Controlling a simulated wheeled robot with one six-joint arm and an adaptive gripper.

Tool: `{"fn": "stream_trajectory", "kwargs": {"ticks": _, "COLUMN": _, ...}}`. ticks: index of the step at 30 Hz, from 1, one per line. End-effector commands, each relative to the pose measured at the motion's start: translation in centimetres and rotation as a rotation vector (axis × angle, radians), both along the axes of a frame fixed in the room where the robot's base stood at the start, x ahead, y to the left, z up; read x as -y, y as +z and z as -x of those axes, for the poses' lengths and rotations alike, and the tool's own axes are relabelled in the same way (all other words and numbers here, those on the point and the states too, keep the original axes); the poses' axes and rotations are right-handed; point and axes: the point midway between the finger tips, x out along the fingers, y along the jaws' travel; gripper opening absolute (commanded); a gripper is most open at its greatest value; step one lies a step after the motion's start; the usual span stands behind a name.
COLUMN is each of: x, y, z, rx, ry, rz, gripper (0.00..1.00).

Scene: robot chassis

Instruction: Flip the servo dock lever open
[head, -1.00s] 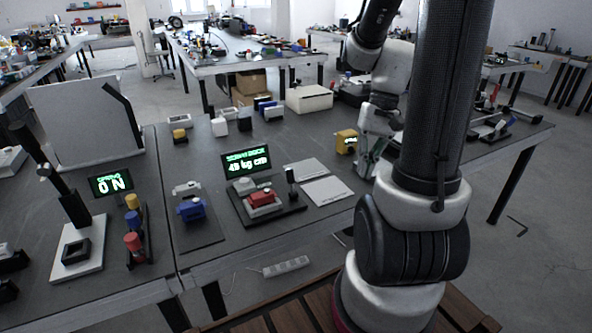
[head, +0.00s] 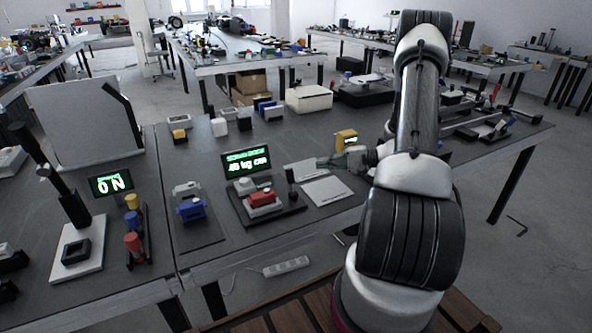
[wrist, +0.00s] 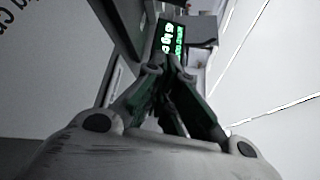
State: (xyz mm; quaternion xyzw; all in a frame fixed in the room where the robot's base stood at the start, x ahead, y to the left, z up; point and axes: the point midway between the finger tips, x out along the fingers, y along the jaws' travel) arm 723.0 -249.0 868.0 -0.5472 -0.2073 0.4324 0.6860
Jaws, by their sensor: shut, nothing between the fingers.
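The servo dock (head: 285,212) is a dark base on the bench with a red servo (head: 262,198) and a grey block on it. Its green-lit display (head: 247,163) stands behind and reads 45 kg cm. The black lever (head: 291,176) stands upright at the dock's right side. My gripper (head: 320,163) is low over the bench, to the right of the lever and apart from it, pointing left. In the wrist view my gripper (wrist: 168,66) is shut and empty, with the display (wrist: 172,40) beyond the fingertips. I cannot make out the lever there.
Flat light plates (head: 327,191) lie right of the dock, below my gripper. A yellow box (head: 346,138) stands behind my wrist. A blue part (head: 191,209) sits on a dark mat to the left. A white box (head: 309,98) is at the back.

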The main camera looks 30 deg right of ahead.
Motion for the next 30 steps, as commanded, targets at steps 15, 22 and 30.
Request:
{"fn": "stream_trajectory", "kwargs": {"ticks": 15, "x": -0.5, "y": 0.1, "z": 0.0, "rx": 0.045, "ry": 0.019, "rz": 0.022, "gripper": 0.00}}
{"fn": "stream_trajectory", "kwargs": {"ticks": 22, "x": -3.3, "y": -0.5, "z": -1.7, "rx": 0.043, "ry": 0.023, "rz": 0.021, "gripper": 0.00}}
{"fn": "stream_trajectory", "kwargs": {"ticks": 30, "x": -8.1, "y": -1.6, "z": -4.8, "rx": 0.043, "ry": 0.022, "rz": 0.022, "gripper": 0.00}}
